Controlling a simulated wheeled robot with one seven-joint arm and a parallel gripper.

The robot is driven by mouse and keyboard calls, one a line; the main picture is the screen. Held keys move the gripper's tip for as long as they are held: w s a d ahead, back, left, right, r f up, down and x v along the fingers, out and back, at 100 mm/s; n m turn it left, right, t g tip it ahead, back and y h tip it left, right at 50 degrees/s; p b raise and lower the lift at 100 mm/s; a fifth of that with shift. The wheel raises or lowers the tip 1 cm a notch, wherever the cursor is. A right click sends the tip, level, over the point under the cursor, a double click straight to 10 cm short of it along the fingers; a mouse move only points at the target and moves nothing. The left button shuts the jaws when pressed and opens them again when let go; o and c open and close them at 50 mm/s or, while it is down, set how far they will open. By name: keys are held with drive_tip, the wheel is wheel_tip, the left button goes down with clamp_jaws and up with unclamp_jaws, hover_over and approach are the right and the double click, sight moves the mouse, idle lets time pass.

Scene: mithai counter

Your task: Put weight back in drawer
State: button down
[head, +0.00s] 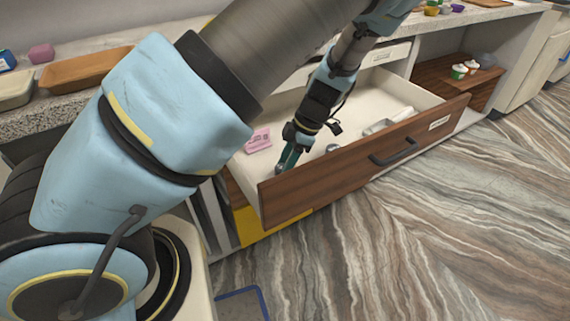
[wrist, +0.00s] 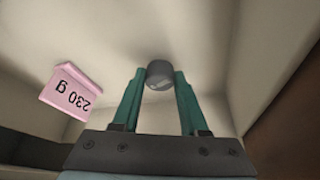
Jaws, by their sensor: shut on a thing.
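The wooden-fronted drawer (head: 330,187) is pulled open below the counter, with a pale inside. My gripper (head: 282,168) reaches down into its left front part. In the wrist view my gripper (wrist: 160,82) has its two green fingers shut on a small dark grey round weight (wrist: 160,72), held between the fingertips. The drawer's pale floor and walls (wrist: 110,40) are around it. I cannot tell whether the weight touches the drawer floor. In the head view the weight is hardly to be told apart from the fingertips.
A pink block (head: 258,140) lies in the drawer to the left; it reads "230 g" in the wrist view (wrist: 72,92). A round grey thing (head: 332,148) and a pale scoop-like thing (head: 378,126) lie further right. Small cups (head: 459,72) stand on a wooden shelf at right.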

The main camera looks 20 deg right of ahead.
drive_tip(key=shift+f, duration=0.6)
idle(0.3)
drive_tip(key=shift+c, duration=1.8)
unclamp_jaws()
drive_tip(key=shift+r, duration=0.1)
drive_tip(key=w+v, duration=0.1)
drive_tip(key=v, duration=0.9)
drive_tip(key=shift+s+r, duration=0.35)
drive_tip(key=shift+s, duration=0.1)
drive_tip(key=shift+d, duration=0.15)
drive_tip(key=a+r+m+h+p, duration=0.1)
drive_tip(key=a+r+m+p, duration=0.2)
drive_tip(key=a, duration=0.7)
drive_tip(key=w+a+r+m+h+p, duration=0.1)
drive_tip(key=a+r+m+h+p, duration=0.1)
drive_tip(key=a+r+m, duration=0.6)
drive_tip(key=w+a+r+m+h+p, duration=0.1)
drive_tip(key=a+r+m+p, duration=0.3)
drive_tip(key=a, duration=0.8)
wheel_tip(320, 180, up, 3)
drive_tip(key=shift+m+t+h+p, duration=0.3)
drive_tip(key=shift+m+p, duration=0.05)
drive_tip(key=shift+m, duration=0.65)
